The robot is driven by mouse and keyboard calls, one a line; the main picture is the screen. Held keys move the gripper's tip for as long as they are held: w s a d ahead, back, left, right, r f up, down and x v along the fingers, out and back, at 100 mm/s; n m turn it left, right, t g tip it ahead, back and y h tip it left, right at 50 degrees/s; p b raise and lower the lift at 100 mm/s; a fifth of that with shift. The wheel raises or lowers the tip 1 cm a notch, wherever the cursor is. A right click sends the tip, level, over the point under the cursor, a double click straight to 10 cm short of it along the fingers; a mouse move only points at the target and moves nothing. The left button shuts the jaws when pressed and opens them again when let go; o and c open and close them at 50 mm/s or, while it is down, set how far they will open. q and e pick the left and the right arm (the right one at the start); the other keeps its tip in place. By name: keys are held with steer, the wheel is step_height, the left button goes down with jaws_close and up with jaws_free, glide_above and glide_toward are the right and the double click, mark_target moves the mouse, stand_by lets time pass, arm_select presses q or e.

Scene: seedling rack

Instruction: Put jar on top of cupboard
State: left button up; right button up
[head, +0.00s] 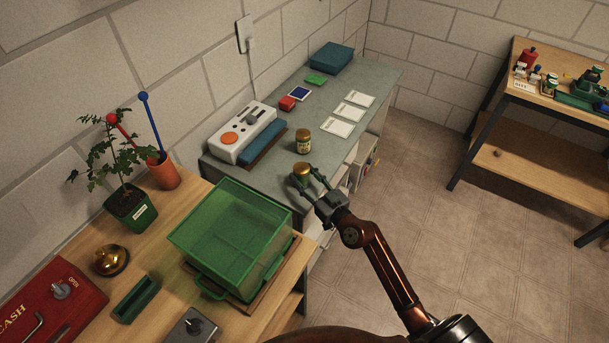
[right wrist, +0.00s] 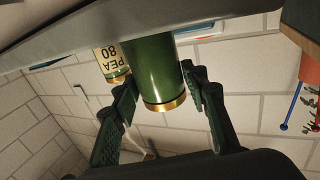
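The cupboard (head: 330,82) has a long grey top against the back wall. A green jar with a gold lid (head: 302,169) is at the near end of that top. A second gold-lidded jar (head: 303,141), labelled PEA 80, stands just behind. My left gripper is not in view.
A white device (head: 243,132) and blue block stand left of the jars. White cards (head: 341,128) lie to the right. A green crate (head: 232,235), plant (head: 130,205) and brass bell (head: 111,260) are on the wooden table. A bench (head: 545,120) stands right.

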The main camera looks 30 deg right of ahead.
steer(key=o, duration=0.3)
steer(key=shift+r, duration=0.15)
steer(key=shift+s, duration=0.2)
steer(key=s, duration=0.3)
steer(key=s+d, duration=0.1)
steer(key=s, duration=0.3)
steer(key=s+p, duration=0.1)
steer(key=s, duration=0.3)
steer(key=shift+s+d, duration=0.25)
